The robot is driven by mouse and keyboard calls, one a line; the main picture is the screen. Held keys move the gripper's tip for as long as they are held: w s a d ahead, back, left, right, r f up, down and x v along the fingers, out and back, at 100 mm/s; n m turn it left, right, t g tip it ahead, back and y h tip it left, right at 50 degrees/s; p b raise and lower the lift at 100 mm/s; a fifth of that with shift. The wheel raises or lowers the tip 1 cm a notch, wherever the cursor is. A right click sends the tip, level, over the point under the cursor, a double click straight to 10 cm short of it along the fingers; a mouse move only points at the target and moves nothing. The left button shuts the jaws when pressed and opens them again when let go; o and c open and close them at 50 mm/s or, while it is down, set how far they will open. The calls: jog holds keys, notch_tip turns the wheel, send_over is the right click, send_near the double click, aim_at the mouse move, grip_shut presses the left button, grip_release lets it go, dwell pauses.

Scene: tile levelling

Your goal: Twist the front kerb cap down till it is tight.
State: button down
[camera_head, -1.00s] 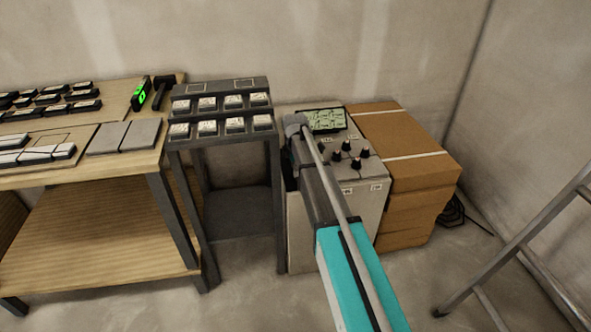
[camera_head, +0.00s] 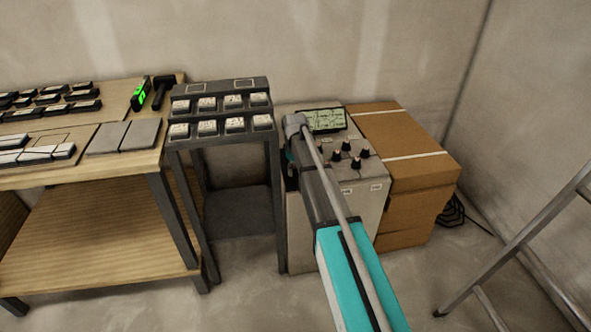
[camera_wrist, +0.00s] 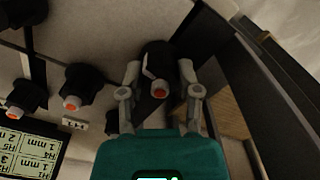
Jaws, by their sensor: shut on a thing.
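In the wrist view, my gripper (camera_wrist: 159,78) is shut on a black cap (camera_wrist: 157,56) with an orange-red end and a pale pointer mark. One finger is on each side of it. This cap stands apart from several similar black caps (camera_wrist: 82,84) on the pale cabinet top (camera_wrist: 113,50). In the head view my arm hides the held cap and the fingers. The other caps (camera_head: 356,163) show to the right of my arm. I cannot tell how tight the held cap is.
A green display (camera_head: 325,120) lies behind the caps. Cardboard boxes (camera_head: 420,185) stand right of the cabinet, with a ladder (camera_head: 520,240) farther right. Left of it are a dark rack (camera_head: 222,85) of tile-like pieces and a wooden bench (camera_head: 95,245).

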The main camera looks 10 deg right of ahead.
jog(key=m, duration=1.2)
jog(key=shift+m, duration=0.3)
dwell(0.3)
jog(key=shift+c, duration=1.5)
grip_release()
